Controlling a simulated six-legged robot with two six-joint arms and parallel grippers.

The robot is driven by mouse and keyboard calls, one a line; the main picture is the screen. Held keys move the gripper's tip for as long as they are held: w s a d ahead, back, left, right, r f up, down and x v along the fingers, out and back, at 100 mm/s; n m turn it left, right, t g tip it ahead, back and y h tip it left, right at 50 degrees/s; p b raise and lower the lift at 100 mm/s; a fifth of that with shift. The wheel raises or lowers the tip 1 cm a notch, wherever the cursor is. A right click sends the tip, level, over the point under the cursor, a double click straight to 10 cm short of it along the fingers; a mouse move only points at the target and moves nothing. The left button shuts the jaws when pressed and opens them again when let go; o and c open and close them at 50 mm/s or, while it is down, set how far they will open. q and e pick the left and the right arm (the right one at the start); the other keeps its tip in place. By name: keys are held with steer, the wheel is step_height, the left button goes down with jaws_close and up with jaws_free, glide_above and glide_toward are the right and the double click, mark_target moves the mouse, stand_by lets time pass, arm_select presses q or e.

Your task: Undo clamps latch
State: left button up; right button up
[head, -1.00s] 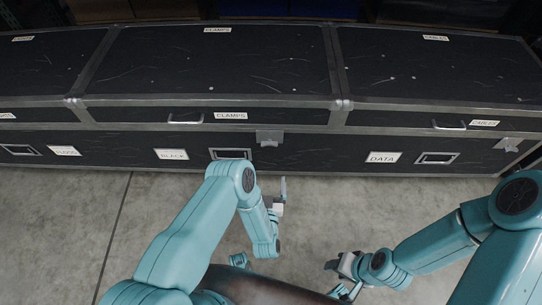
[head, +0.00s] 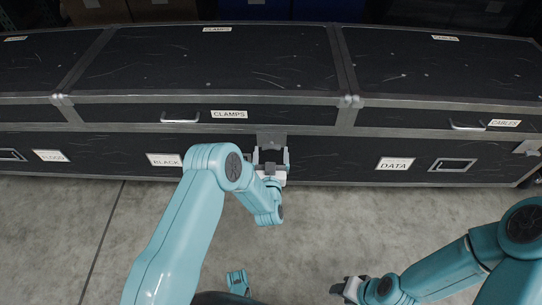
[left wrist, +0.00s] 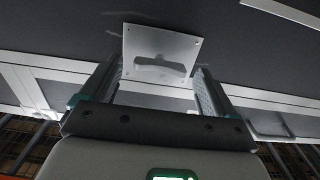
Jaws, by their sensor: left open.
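The black clamps case section with its CLAMPS label (head: 229,114) is in the middle of the head view. Its grey metal latch (head: 270,138) sits on the front, below and right of the label. In the left wrist view the latch (left wrist: 160,42) is a pale plate with a raised grip. My left gripper (head: 271,158) is open at the latch, one finger on each side. The left wrist view shows nothing clamped between the fingers (left wrist: 156,78); contact cannot be told. My right gripper (head: 345,289) is low in the head view, away from the cases; its jaw state is unclear.
The CABLES section (head: 503,123) adjoins on the right, with another latch (head: 527,147) at the far right. The lower front carries BLACK (head: 164,160) and DATA (head: 395,163) labels and recessed handles.

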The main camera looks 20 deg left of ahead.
arm_select(q)
steer(key=shift+w+a, duration=0.1)
steer(key=shift+w, duration=0.2)
arm_select(e)
steer(key=shift+f, duration=0.1)
arm_select(q)
steer(key=c, duration=1.1)
steer(key=shift+o, duration=0.2)
